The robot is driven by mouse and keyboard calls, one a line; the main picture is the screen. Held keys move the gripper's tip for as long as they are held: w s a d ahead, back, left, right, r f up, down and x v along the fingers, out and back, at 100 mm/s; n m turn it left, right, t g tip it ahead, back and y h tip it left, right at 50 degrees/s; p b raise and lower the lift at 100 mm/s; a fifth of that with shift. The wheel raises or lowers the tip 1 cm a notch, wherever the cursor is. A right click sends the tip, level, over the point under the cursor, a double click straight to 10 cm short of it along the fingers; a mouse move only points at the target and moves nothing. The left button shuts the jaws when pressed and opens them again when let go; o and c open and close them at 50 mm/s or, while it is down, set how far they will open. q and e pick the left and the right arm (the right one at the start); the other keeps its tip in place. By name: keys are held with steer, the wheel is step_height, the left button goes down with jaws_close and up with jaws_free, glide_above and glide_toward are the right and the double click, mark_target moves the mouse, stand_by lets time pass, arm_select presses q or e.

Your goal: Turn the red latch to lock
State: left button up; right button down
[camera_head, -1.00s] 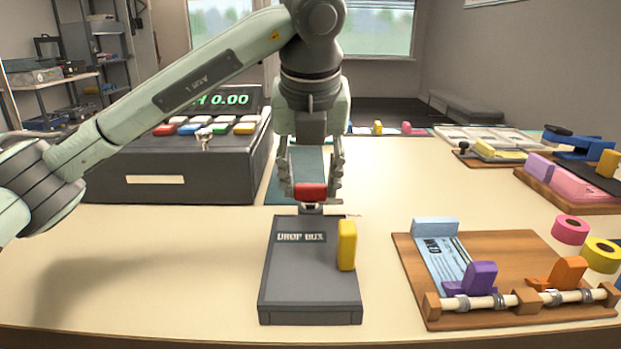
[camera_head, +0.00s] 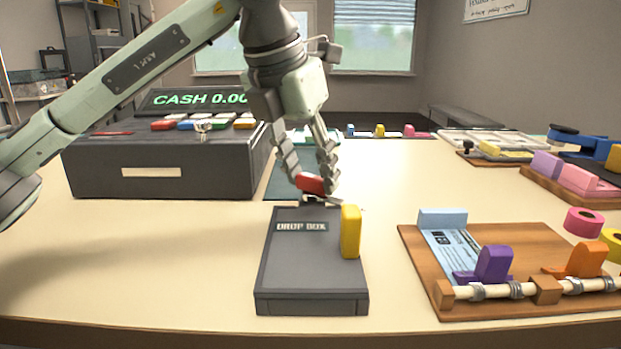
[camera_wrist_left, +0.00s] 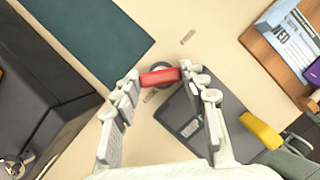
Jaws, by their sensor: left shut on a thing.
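The red latch (camera_head: 310,184) sits at the back edge of the dark grey drop box (camera_head: 300,276). My left gripper (camera_head: 314,182) points down and is shut on the red latch, with a finger at each end. In the head view the gripper and latch are tilted, the latch's right end lower. In the left wrist view the red latch (camera_wrist_left: 160,77) lies between the two fingertips, above a round grey base. The drop box also shows there (camera_wrist_left: 185,125), beside the right finger. My right gripper is not in view.
A yellow block (camera_head: 350,232) stands on the drop box's right side. A cash register (camera_head: 165,165) stands behind on the left. A wooden board (camera_head: 425,275) with purple and orange clips lies to the right. The table's front left is clear.

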arm_select(q)
steer(key=shift+a+m+g+h, duration=0.1)
steer(key=shift+m+g+h, duration=0.2)
steer(key=shift+m, duration=0.7)
steer(key=m, duration=0.2)
steer(key=shift+w+r+m+g+h, duration=0.1)
steer(key=shift+w+m+g+h, duration=0.05)
steer(key=shift+m+g+h, duration=0.2)
steer(key=m+g+p, duration=0.1)
steer(key=m, duration=0.2)
steer(key=shift+m+h+p, duration=0.25)
steer(key=shift+p, duration=0.15)
steer(key=shift+w+m+g+p, duration=0.15)
steer(key=shift+m+g+p, duration=0.55)
steer(key=shift+m, duration=0.8)
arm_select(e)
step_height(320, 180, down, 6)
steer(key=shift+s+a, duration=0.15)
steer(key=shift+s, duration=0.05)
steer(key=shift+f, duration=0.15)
arm_select(q)
steer(key=o, duration=1.2)
steer(key=shift+c, duration=0.2)
steer(key=v, duration=1.2)
